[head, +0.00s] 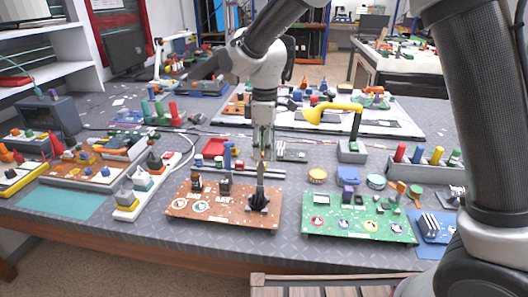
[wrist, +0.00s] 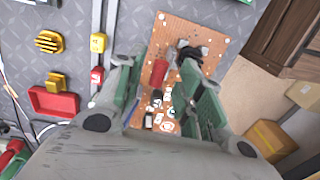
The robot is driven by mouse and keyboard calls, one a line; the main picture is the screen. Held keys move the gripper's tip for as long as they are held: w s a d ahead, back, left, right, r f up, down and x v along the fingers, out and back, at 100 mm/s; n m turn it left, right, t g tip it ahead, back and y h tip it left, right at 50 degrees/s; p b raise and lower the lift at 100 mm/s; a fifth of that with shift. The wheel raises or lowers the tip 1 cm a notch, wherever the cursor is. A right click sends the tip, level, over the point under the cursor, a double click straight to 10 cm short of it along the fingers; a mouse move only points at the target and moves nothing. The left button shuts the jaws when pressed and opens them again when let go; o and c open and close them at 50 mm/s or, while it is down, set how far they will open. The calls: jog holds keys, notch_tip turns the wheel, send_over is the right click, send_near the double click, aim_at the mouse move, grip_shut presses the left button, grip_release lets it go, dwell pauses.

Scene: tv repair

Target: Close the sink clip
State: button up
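A brown board (head: 180,212) lies on the near middle of the table. It also shows in the wrist view (wrist: 172,28). A black part with an upright dark lever (head: 259,200), which looks like the sink clip, stands at the board's right end. Its black base shows in the wrist view (wrist: 203,50), partly hidden by a finger. My gripper (head: 263,152) points down above this part. In the wrist view its two green-padded fingers are apart, and a red piece (wrist: 159,72) shows between them. I cannot tell whether they touch it.
A green board (head: 358,222) lies to the right, with a yellow-headed lamp-like piece (head: 340,110) behind it. A white strip with pieces (head: 128,208) is at the left. A red tray (wrist: 53,102) is behind the brown board. The table's front edge is close.

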jog(key=shift+f, duration=0.7)
grip_shut()
jog(key=shift+s+r+t, duration=0.1)
jog(key=shift+s+t, duration=0.15)
jog(key=shift+t, duration=0.05)
